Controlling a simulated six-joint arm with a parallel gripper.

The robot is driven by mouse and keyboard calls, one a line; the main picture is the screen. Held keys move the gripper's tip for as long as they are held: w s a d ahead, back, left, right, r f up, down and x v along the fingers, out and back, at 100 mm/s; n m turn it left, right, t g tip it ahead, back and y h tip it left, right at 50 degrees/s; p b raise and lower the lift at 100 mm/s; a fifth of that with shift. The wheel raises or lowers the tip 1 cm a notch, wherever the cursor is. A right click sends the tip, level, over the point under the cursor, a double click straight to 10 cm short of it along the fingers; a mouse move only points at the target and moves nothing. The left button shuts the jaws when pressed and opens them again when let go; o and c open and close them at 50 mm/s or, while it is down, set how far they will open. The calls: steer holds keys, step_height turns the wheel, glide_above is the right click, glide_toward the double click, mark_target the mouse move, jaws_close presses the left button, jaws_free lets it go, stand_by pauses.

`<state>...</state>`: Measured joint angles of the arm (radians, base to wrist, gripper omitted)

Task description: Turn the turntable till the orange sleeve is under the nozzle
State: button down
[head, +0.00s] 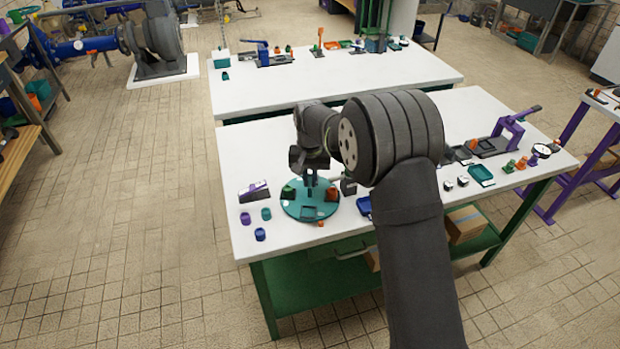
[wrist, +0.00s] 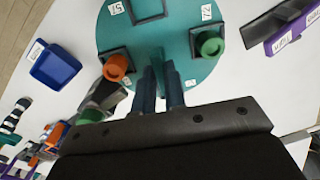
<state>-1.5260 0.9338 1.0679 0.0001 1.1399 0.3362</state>
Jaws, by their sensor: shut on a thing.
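The teal turntable (head: 296,210) lies on the near white table and fills the top middle of the wrist view (wrist: 185,70). The orange sleeve (wrist: 117,66) stands in a dark square holder on its left side there; in the head view it is on the right side (head: 331,194). My gripper (wrist: 161,75) points down over the disc, its fingers shut on a narrow upright part near the turntable's middle, mostly hidden between them. A dark, angled piece (wrist: 105,95) reaches to the rim near the orange sleeve; I cannot tell whether it is the nozzle.
A green sleeve (wrist: 208,43) and an empty square holder (wrist: 147,9) are also on the disc. A blue tray (wrist: 55,65) and a purple-and-grey block (head: 254,190) flank the turntable. Several small cups stand at the table's left. My arm hides part of the table.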

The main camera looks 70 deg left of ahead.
mark_target(310, 182)
steer(key=shift+n, duration=2.2)
steer(key=c, duration=1.5)
jaws_free()
step_height(310, 182, up, 17)
steer(key=shift+r, duration=0.2)
